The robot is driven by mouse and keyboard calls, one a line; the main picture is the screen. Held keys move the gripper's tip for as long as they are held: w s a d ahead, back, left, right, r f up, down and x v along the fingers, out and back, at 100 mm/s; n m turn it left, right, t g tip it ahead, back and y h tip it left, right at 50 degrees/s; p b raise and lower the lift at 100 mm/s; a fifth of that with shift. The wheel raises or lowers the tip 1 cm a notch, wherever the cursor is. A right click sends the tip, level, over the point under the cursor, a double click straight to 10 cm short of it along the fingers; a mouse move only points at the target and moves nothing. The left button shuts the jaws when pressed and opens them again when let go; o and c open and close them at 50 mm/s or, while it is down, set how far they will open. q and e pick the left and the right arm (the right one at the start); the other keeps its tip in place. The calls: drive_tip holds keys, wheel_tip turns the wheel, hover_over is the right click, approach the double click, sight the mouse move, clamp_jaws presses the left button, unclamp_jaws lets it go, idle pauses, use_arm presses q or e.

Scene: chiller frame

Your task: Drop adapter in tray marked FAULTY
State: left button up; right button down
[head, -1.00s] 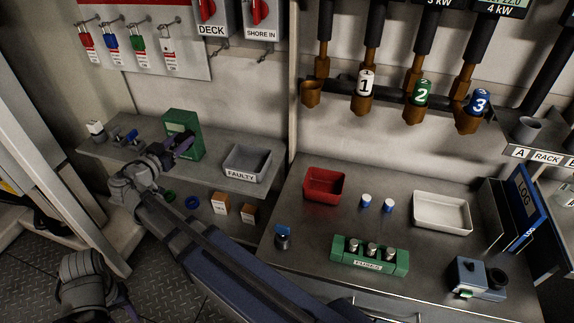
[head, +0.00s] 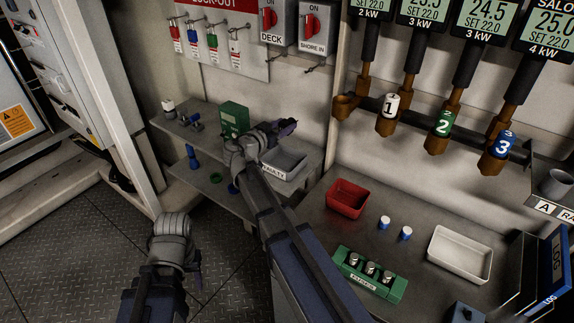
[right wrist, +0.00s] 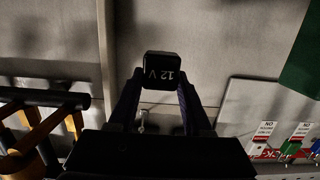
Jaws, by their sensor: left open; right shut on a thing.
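The adapter (right wrist: 161,71), a small black block marked 12 V, is held between the fingertips of my right gripper (right wrist: 160,84) in the right wrist view. In the head view my right gripper (head: 284,128) is near the back edge of the grey tray marked FAULTY (head: 276,173), appearing above it; its exact height is hard to tell. The adapter cannot be made out there. My arm covers part of the tray's left side. My left gripper (head: 197,268) is open and empty, low over the floor at the left.
A green box (head: 233,119) stands left of the tray on the shelf. A red bin (head: 347,198), a white tray (head: 461,252) and a green fuse holder (head: 368,275) sit on the bench to the right. Lock-out tags (head: 212,40) hang on the wall behind.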

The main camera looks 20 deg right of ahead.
wheel_tip(320, 180, down, 6)
drive_tip(key=b, duration=0.5)
drive_tip(key=shift+r, duration=0.1)
drive_tip(key=shift+c, duration=1.3)
unclamp_jaws()
drive_tip(key=v, duration=0.7)
drive_tip(key=shift+s+a+p, duration=0.2)
drive_tip(key=shift+a+p, duration=0.15)
drive_tip(key=s+a+f+n+g+y+p, duration=0.4)
drive_tip(key=s+a+n+y+p, duration=0.1)
drive_tip(key=s+a, duration=0.5)
drive_tip(key=s+a+f+n+g+y+p, duration=0.4)
drive_tip(key=s+a+n+y, duration=0.3)
drive_tip(key=s, duration=0.8)
drive_tip(key=a+n, duration=0.3)
drive_tip(key=shift+a+f+n+y+p, duration=0.3)
drive_tip(key=shift+a+f+y+p, duration=0.05)
drive_tip(key=shift+a+f+y, duration=0.05)
